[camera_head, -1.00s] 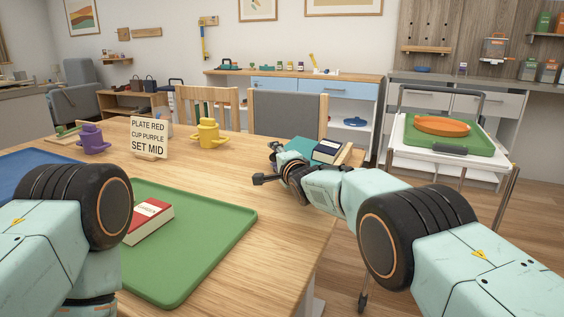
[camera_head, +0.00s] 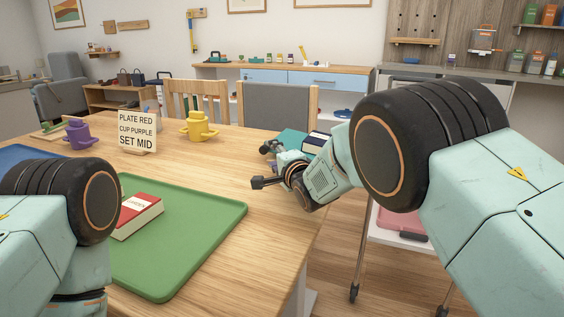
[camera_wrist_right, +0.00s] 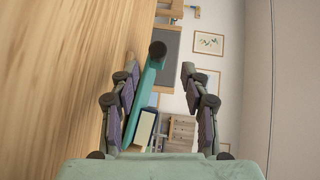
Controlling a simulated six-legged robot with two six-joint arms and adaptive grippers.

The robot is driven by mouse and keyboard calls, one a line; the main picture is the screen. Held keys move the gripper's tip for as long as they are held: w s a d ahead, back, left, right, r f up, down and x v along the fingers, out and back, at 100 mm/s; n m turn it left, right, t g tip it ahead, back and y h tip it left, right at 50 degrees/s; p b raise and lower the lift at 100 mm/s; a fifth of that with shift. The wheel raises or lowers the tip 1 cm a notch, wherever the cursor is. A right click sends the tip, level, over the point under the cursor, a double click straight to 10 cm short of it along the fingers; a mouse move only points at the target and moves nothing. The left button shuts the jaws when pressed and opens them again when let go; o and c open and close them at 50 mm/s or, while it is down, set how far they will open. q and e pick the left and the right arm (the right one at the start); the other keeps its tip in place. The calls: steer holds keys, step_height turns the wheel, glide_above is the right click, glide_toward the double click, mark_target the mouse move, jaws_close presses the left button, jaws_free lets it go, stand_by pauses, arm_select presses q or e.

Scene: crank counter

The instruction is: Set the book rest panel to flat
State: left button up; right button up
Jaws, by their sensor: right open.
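The book rest's teal panel (camera_head: 291,137) is at the table's far right corner, partly hidden by my right arm. A dark blue book (camera_head: 315,142) is beside it. In the right wrist view the teal panel (camera_wrist_right: 150,88) shows as a long strip between the fingers, with a dark round knob (camera_wrist_right: 157,48) near its far end; its tilt is hard to tell. My right gripper (camera_head: 264,166) is open and empty at the table's right edge, near the panel; its two fingers also show apart in the wrist view (camera_wrist_right: 158,70). My left arm shows at the lower left, its gripper out of view.
A green tray (camera_head: 190,245) holds a red book (camera_head: 137,214). A sign (camera_head: 137,130), a yellow cup (camera_head: 200,126) and a purple cup (camera_head: 78,135) stand farther back. Chairs (camera_head: 276,110) stand behind the table. A cart (camera_head: 388,232) is right of the table, mostly behind my arm.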

steer(key=shift+v, duration=2.45)
